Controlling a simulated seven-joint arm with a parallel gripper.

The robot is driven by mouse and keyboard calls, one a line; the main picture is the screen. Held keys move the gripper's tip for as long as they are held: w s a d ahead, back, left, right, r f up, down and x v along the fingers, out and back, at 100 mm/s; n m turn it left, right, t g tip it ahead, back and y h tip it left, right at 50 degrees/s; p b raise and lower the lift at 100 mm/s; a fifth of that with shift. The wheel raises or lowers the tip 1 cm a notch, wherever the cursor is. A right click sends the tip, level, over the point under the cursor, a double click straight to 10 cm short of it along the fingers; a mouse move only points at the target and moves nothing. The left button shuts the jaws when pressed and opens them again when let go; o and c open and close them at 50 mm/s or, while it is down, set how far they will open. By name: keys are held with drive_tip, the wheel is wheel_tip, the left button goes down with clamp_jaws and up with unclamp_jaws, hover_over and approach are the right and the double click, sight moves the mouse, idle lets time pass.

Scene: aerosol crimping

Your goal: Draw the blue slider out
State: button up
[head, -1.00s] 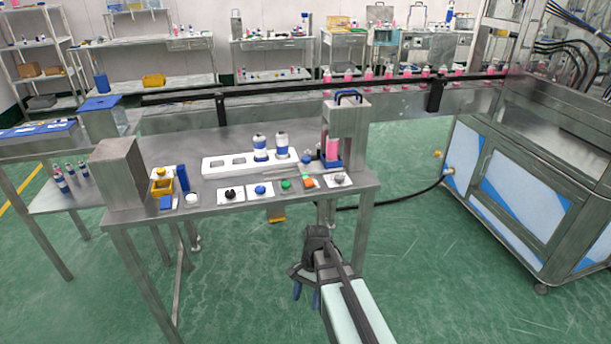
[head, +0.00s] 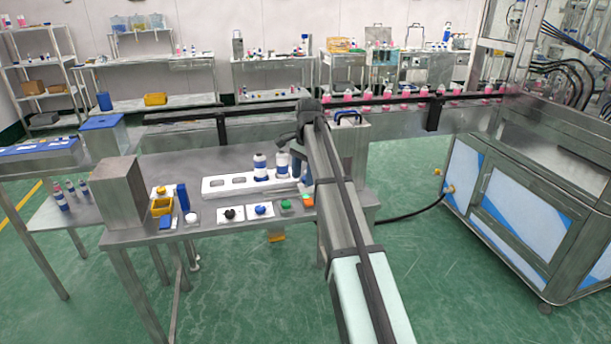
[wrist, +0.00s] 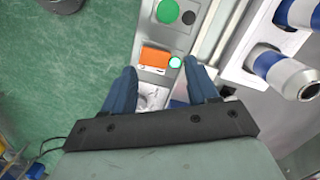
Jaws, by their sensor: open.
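My gripper is open and empty; its two blue fingers point down over the front right of the bench, and it shows in the wrist view (wrist: 160,80). In the head view my arm hides most of the machine's front, so the blue slider and the pink can at its foot are hidden there. The grey press machine (head: 352,140) with a blue handle stands at the bench's right end. In the wrist view a small blue patch (wrist: 178,103) shows beside the right finger; I cannot tell whether it is the slider. The fingers hold nothing.
An orange switch (wrist: 155,57) and a green button (wrist: 167,11) lie on panels near my fingertips. A white rack (head: 222,187) holds blue-and-white cans (head: 260,167) to the left of my gripper. The metal conveyor (head: 400,128) runs behind.

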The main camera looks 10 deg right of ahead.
drive_tip(key=w+d+r+h, duration=0.1)
drive_tip(key=w+d+r, duration=0.2)
drive_tip(key=w+r, duration=0.55)
drive_tip(key=shift+t, duration=0.3)
drive_tip(key=f, duration=0.9)
drive_tip(key=s+f, duration=0.1)
drive_tip(key=f, duration=0.3)
drive_tip(key=shift+a+f, duration=0.25)
clamp_jaws()
